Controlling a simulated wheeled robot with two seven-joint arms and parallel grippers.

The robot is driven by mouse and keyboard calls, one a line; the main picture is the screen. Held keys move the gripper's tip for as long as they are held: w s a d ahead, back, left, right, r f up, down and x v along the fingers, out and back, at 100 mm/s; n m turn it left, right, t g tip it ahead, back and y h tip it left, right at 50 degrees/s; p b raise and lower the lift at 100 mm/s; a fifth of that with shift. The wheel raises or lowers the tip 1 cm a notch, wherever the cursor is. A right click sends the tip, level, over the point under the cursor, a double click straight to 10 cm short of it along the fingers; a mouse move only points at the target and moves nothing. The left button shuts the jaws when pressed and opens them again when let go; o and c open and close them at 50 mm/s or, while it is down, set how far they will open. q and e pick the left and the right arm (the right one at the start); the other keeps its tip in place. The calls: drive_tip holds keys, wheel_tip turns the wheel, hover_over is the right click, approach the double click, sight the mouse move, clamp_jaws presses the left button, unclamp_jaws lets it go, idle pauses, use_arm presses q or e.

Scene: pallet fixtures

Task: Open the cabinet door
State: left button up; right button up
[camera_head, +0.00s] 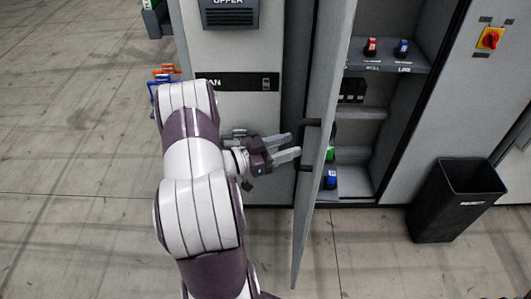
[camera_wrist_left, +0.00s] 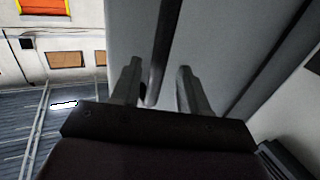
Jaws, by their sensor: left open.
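The grey cabinet door (camera_head: 325,110) stands swung open and shows nearly edge-on in the head view. Its dark handle (camera_head: 312,122) is on the door's left-facing side. My left gripper (camera_head: 296,145) is open, with both fingers pointing right toward the door at handle height. In the left wrist view, the open fingers (camera_wrist_left: 158,85) have a dark bar, which looks like the handle (camera_wrist_left: 161,50), between them. Whether a finger touches it I cannot tell. My right gripper is not in view.
Inside the cabinet, shelves (camera_head: 375,112) hold red, blue and green items. A black bin (camera_head: 455,200) stands on the floor at right, near a red and yellow switch (camera_head: 490,38). A grey panel (camera_head: 235,60) is left of the door. Floor at left is mostly clear.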

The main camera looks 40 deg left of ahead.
use_arm(q)
drive_tip(key=b+v, duration=0.2)
drive_tip(key=v, duration=0.7)
